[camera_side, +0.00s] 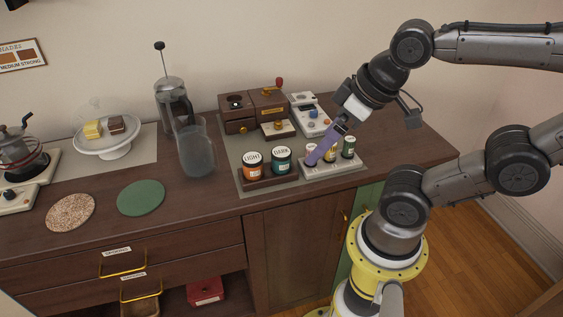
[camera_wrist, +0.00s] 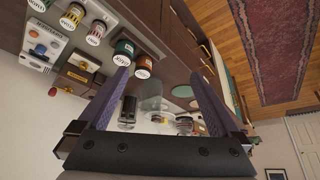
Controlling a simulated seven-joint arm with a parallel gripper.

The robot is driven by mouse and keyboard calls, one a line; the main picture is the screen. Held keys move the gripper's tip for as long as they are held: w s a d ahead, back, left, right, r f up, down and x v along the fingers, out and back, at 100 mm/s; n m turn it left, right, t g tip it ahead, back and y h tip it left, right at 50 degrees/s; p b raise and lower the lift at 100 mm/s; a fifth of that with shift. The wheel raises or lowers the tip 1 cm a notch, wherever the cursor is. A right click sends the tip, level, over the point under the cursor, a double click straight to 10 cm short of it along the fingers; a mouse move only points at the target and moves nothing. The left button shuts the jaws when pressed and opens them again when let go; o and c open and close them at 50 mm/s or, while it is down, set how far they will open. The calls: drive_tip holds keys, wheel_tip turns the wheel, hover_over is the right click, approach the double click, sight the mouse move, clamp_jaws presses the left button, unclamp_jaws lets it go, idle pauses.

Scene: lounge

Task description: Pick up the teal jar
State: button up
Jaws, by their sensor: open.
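The teal jar (camera_side: 281,161), with a white label reading DARK, stands upright beside the orange LIGHT jar (camera_side: 253,166). In the wrist view the teal jar (camera_wrist: 124,47) is at upper left, just beyond the tip of one finger. My gripper (camera_side: 313,161) has purple fingers, angled down to the left. In the side view its tips are just right of the teal jar, in front of the small jars. In the wrist view my gripper (camera_wrist: 160,74) is open with its fingers wide apart and nothing held. The teal jar is not between the fingers.
A pale tray (camera_side: 335,168) with several small jars is right of the teal jar. A glass vessel (camera_side: 196,150) is left. The counter's front edge is close.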

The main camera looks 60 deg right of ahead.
drive_tip(key=w+r+m+g, duration=0.1)
drive_tip(key=w+r+m, duration=0.25)
drive_tip(key=m, duration=0.45)
drive_tip(key=m+g+y, duration=0.2)
drive_tip(key=m+g, duration=0.3)
drive_tip(key=m, duration=0.5)
hover_over(281, 151)
drive_tip(key=d, duration=0.2)
wheel_tip(281, 151, down, 6)
drive_tip(key=f, duration=0.4)
drive_tip(key=a+f, duration=0.1)
drive_tip(key=f, duration=0.3)
drive_tip(key=a+f, duration=0.1)
drive_tip(key=f, duration=0.4)
drive_tip(key=shift+s, duration=0.1)
clamp_jaws()
